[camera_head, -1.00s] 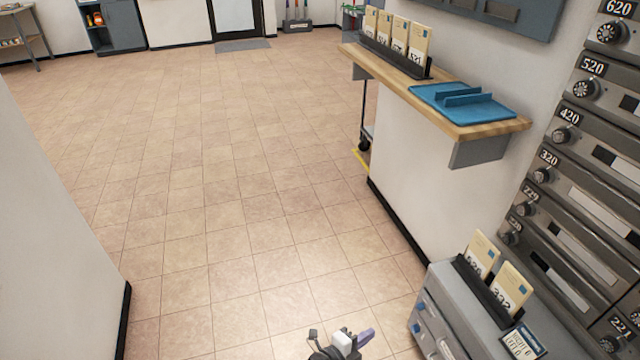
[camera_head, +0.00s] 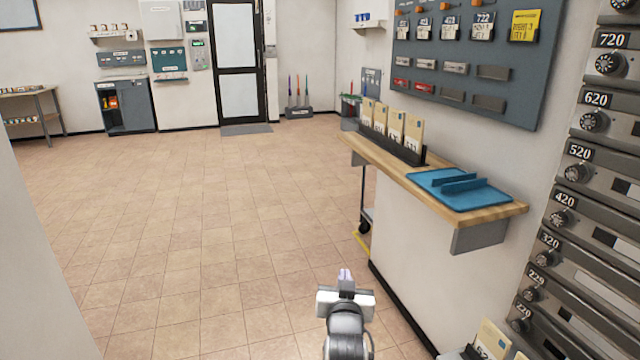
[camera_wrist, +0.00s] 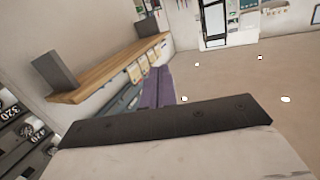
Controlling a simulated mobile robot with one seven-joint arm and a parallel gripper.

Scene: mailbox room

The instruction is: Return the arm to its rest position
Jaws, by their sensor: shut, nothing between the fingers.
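My gripper (camera_head: 346,274) is at the bottom centre of the head view, raised over the tiled floor and pointing away from me. It is clear of the wooden ledge to its right. In the wrist view its purple fingers (camera_wrist: 158,88) lie together, with nothing between them. My gripper touches nothing that I can see.
The wooden ledge (camera_head: 390,157) on the right wall bears a blue tray (camera_head: 490,201) and a rack of cards (camera_head: 392,148). Numbered mailboxes (camera_head: 575,175) line the right side. A white wall (camera_head: 35,270) stands at left. The tiled floor (camera_head: 200,215) ahead is clear.

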